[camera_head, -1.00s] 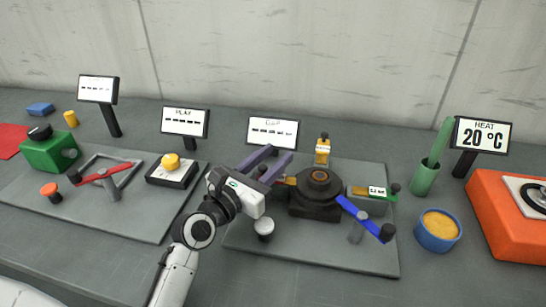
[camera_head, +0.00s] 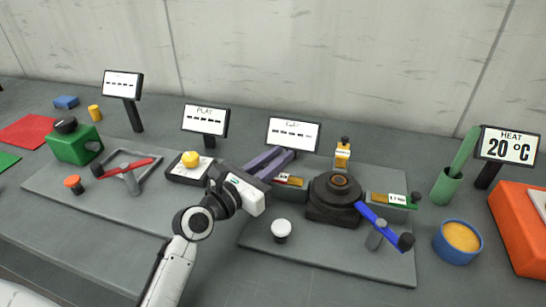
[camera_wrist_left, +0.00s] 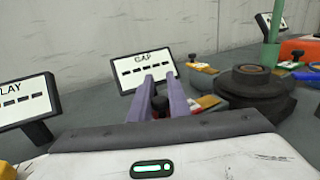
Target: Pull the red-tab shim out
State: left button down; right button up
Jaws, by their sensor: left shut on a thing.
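My left gripper (camera_head: 282,154) has purple fingers and lies just left of the dark round jack (camera_head: 335,198). In the left wrist view its fingers (camera_wrist_left: 160,78) are shut on the dark knob and red tab (camera_wrist_left: 160,104) of the red-tab shim. The shim's brass strip (camera_head: 296,181) shows beside the fingers, with a small white label at its left. In the wrist view the brass strip (camera_wrist_left: 207,101) lies between the fingers and the jack (camera_wrist_left: 255,82). Whether its inner end touches the jack is unclear. My right gripper is not in view.
A yellow-tab shim (camera_head: 343,150) stands behind the jack and a green-tab shim (camera_head: 391,199) at its right. A blue lever (camera_head: 384,222) points front right. A white knob (camera_head: 281,228) stands in front. The GAP display (camera_head: 293,134) is close behind my gripper.

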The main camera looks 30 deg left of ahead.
pick_arm(q)
jog(key=shift+a, duration=0.2)
jog(key=c, duration=1.7)
grip_release()
jog(key=shift+a, duration=0.1)
jog(key=b+v, duration=0.1)
jog(key=v, duration=0.9)
jog(key=shift+s, duration=0.2)
